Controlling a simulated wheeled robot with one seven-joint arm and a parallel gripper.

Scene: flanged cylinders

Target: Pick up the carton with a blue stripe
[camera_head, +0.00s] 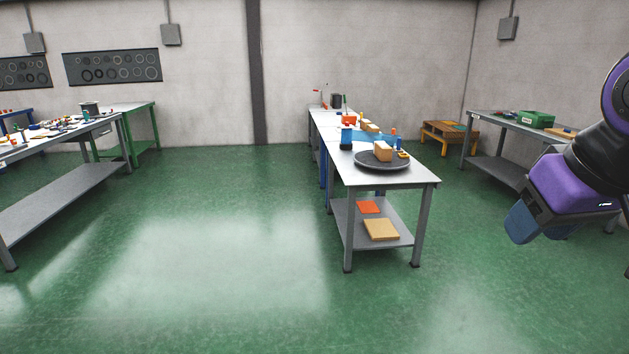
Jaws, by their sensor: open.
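A small brown carton (383,153) sits on a dark round turntable-like tray (368,163) on the near end of the middle table (410,178). It is too small to tell whether it has a blue stripe. Other small tan boxes (371,127) stand farther back on the same row of tables, also too small to read. My gripper (540,225), at the end of my purple and black arm, hangs at the right edge of the view. It is open, nothing shows in it, and it is well apart from the carton.
A blue cup-like item (346,138) and small coloured pieces stand near the tray. An orange flat item (368,207) and a tan board (381,229) lie on the lower shelf. A cluttered bench (60,185) stands left, another (485,122) right. The green floor (210,260) between is clear.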

